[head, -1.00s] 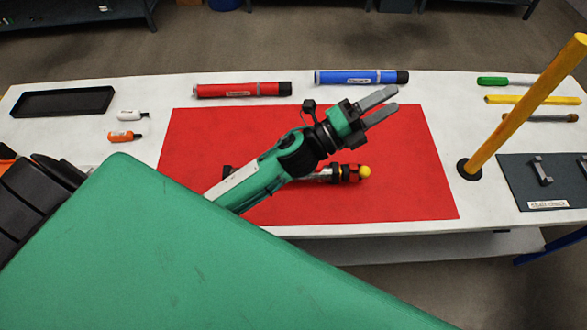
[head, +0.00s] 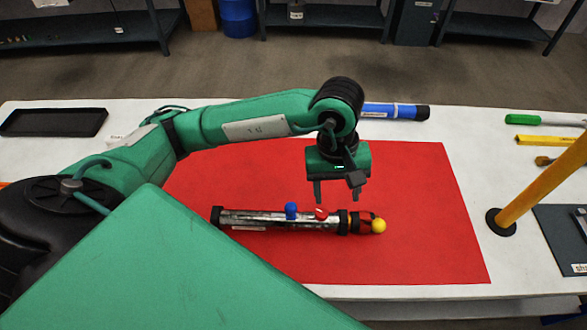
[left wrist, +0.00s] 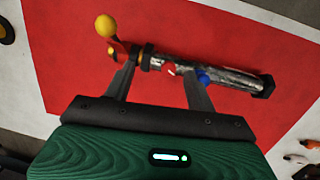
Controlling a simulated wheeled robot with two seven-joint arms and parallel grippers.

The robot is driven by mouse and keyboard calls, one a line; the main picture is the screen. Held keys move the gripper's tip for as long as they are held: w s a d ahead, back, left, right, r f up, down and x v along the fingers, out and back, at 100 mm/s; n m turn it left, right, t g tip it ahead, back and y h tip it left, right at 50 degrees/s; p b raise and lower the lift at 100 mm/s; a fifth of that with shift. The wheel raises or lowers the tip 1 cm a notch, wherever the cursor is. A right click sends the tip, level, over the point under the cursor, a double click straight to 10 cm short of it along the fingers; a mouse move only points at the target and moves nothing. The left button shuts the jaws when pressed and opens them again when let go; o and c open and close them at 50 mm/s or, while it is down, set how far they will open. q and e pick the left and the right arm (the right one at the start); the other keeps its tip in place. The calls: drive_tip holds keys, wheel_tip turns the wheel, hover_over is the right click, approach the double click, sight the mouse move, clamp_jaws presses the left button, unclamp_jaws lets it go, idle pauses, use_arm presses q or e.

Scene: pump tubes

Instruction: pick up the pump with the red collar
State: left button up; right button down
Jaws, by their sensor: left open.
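The pump (head: 258,219) lies on its side on the red mat (head: 420,190). It has a silver body, a blue knob, a red knob, black rings, and a red part beside a yellow ball at its right end. My left gripper (head: 337,194) is open and empty, pointing down just behind and above the pump, near the red knob. In the left wrist view the pump (left wrist: 238,80) lies crosswise past my open fingers, with the red knob between them. I cannot tell how far above it they are. My right gripper is not in view.
A blue tube (head: 400,111) lies behind the mat, partly hidden by my left arm. A yellow post (head: 540,168) stands at the right beside a dark board (head: 562,237). A black tray (head: 54,122) is at the far left. The mat's right part is clear.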

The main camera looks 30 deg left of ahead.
use_arm(q)
drive_tip(key=w+a+y, duration=0.2)
drive_tip(key=a, duration=0.1)
drive_tip(key=p, duration=0.1)
hover_over(322, 212)
drive_tip(key=shift+t, duration=0.4)
drive_tip(key=f, duration=0.8)
drive_tip(key=shift+s+f, duration=0.2)
wheel_tip(322, 212, down, 4)
drive_tip(key=p, duration=0.2)
drive_tip(key=shift+w+f+p, duration=0.15)
drive_tip(key=shift+f+p, duration=0.05)
drive_tip(key=shift+p, duration=0.1)
drive_tip(key=shift+f, duration=0.4)
clamp_jaws()
drive_tip(key=shift+w+r, duration=0.1)
